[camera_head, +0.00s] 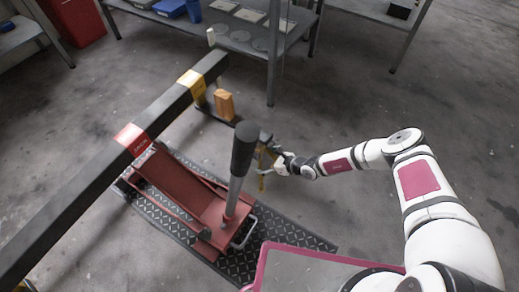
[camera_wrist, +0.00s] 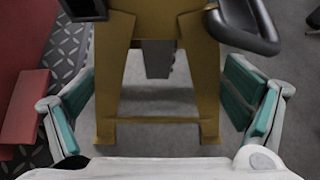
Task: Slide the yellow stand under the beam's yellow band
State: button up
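The yellow stand (camera_head: 262,170) is mostly hidden behind my gripper and the jack handle in the head view. In the wrist view, the stand's legs and lower crossbar (camera_wrist: 158,120) fill the middle. My gripper (camera_head: 277,163) is beside the stand. Its teal-padded fingers (camera_wrist: 160,105) are open, one on each side of the stand, with gaps between pads and legs. The dark beam (camera_head: 75,195) runs diagonally at left. Its yellow band (camera_head: 192,83) is near the far end, up and left of the stand.
A red floor jack (camera_head: 185,195) with an upright handle (camera_head: 241,155) is near the beam's red band (camera_head: 132,138), on a black tread mat (camera_head: 290,230). An orange block (camera_head: 225,105) is near a dark bar. A metal shelf (camera_head: 270,60) stands behind.

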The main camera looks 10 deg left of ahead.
jog(key=shift+s+a+f, duration=0.1)
jog(key=shift+s, duration=0.15)
jog(key=c, duration=0.3)
jog(key=shift+w+a, duration=0.1)
jog(key=shift+a, duration=0.45)
jog(key=shift+c, duration=0.3)
jog(key=shift+w+a, duration=0.65)
jog(key=shift+a, duration=0.85)
jog(key=shift+w+a, duration=0.6)
jog(key=shift+a, duration=0.95)
jog(key=shift+w+a, duration=0.65)
jog(key=shift+a, duration=0.85)
jog(key=shift+c, duration=1.1)
jog(key=shift+a, duration=0.1)
